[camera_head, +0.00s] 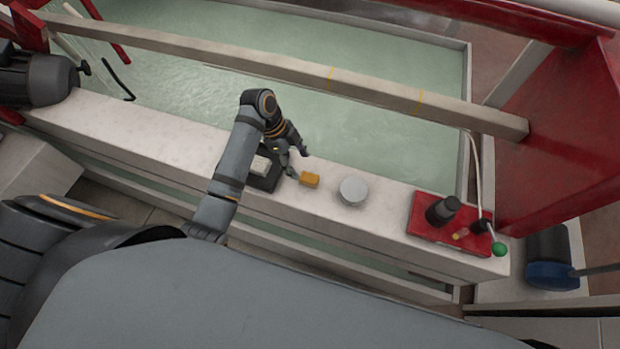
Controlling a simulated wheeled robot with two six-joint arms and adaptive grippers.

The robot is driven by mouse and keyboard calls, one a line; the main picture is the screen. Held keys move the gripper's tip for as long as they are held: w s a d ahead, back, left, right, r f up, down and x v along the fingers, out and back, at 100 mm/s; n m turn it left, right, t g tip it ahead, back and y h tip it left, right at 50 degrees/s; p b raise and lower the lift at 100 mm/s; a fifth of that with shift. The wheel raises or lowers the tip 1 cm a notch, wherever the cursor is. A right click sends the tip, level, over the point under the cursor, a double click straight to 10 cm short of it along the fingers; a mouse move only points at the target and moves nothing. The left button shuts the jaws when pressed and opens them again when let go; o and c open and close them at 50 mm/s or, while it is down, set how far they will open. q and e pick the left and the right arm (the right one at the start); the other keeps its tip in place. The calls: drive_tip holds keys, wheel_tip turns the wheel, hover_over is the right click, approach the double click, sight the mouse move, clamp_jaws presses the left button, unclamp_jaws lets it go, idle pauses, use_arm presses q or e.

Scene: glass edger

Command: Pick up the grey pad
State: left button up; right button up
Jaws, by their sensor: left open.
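A small pale grey block (261,164), which looks like the grey pad, sits in a dark tray (264,184) on the white ledge. My left arm partly covers the tray. My left gripper (298,163) is open and empty, just to the right of the tray, with its fingers pointing down and right. An orange block (310,180) lies on the ledge just below and right of the fingertips. I cannot tell the exact height of the gripper above the ledge. My right gripper is not in view.
A round grey disc (353,191) lies on the white ledge (140,125) right of the orange block. Further right is a red plate (425,232) with a black knob and a green-tipped lever. A long beam (290,70) crosses behind, over the greenish basin (190,85).

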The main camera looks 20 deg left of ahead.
sight(308, 177)
use_arm(q)
drive_tip(key=shift+x, duration=1.25)
drive_tip(key=x, duration=0.5)
drive_tip(key=shift+f, duration=0.1)
drive_tip(key=shift+c, duration=0.4)
drive_tip(key=c, duration=0.9)
